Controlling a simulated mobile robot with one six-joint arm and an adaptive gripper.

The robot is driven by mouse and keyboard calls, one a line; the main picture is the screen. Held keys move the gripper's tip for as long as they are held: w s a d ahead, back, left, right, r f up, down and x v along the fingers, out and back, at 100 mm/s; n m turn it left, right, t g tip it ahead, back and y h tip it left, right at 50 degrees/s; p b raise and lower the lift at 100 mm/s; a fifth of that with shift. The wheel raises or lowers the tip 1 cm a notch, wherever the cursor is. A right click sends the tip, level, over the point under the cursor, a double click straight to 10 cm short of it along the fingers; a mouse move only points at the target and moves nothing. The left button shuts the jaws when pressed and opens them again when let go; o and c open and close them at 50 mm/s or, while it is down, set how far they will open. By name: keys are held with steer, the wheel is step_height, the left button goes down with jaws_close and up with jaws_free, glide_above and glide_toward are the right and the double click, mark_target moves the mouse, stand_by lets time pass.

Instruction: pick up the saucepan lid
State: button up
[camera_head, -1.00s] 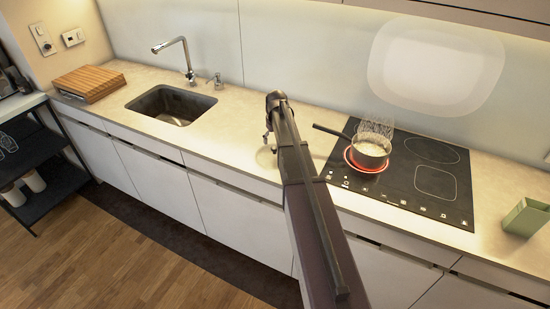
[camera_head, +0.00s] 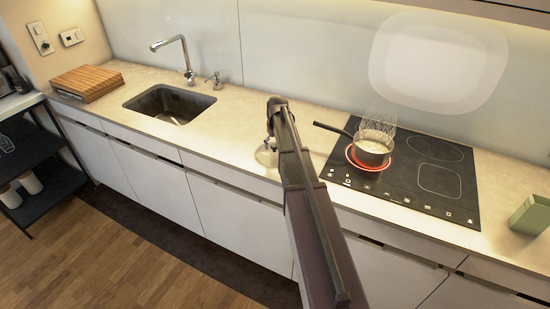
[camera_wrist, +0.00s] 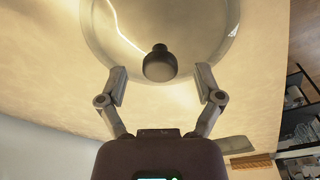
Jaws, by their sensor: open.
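The saucepan lid is clear glass with a dark round knob (camera_wrist: 160,64). It lies on the counter, left of the hob; in the head view the lid (camera_head: 266,158) is partly hidden behind my arm and gripper. In the wrist view its glass disc (camera_wrist: 205,22) fills the upper middle, cut off by the top edge. My gripper (camera_wrist: 161,80) is open and empty. Its two fingers stand left and right of the knob, apart from it. In the head view my gripper (camera_head: 268,138) is just above the lid.
A saucepan (camera_head: 371,150) with pale contents steams on a glowing red ring of the black hob (camera_head: 410,185). Its handle points left towards my arm. A sink (camera_head: 170,106), faucet (camera_head: 187,62) and wooden board (camera_head: 88,84) are left. A green container (camera_head: 531,215) stands right.

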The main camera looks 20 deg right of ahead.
steer(key=shift+w+f+b, duration=0.1)
steer(key=shift+f+b, duration=0.25)
steer(key=shift+f, duration=0.25)
jaws_close()
stand_by(0.3)
